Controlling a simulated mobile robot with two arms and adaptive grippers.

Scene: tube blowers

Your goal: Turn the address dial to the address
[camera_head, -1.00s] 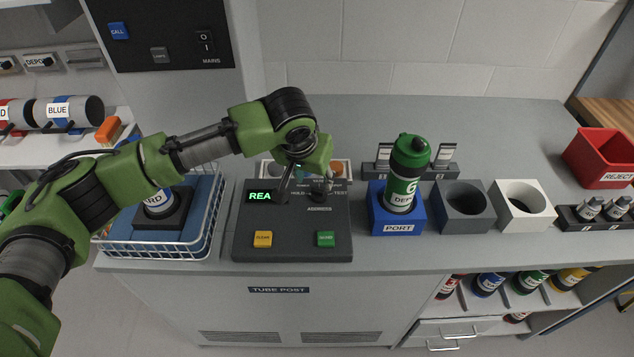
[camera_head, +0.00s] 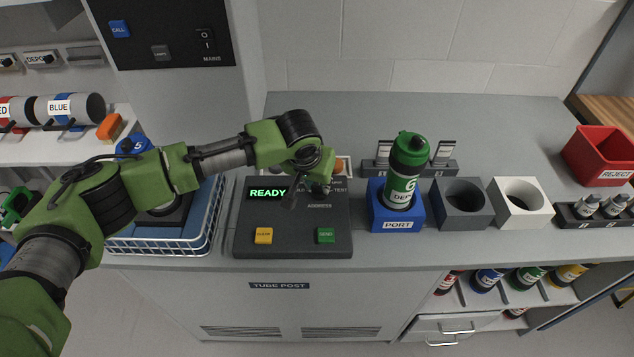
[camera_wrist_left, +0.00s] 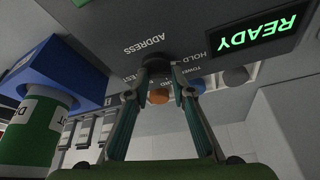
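The address dial (camera_wrist_left: 153,61) is a small dark knob beside the ADDRESS label on the dark console. In the head view the dial is mostly hidden by my left gripper (camera_head: 312,186). The left wrist view shows the two fingers of my left gripper (camera_wrist_left: 158,72) reaching to the dial, tips apart, one on each side of it. I cannot tell whether they press on it. The console display (camera_head: 268,193) reads READY in green. No address is readable on the dial. My right gripper is not in view.
On the console are a yellow button (camera_head: 263,236) and a green button (camera_head: 325,235). Right of it a green canister marked 6 (camera_head: 406,166) stands in the blue PORT block (camera_head: 397,224). A wire basket (camera_head: 211,232) stands left.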

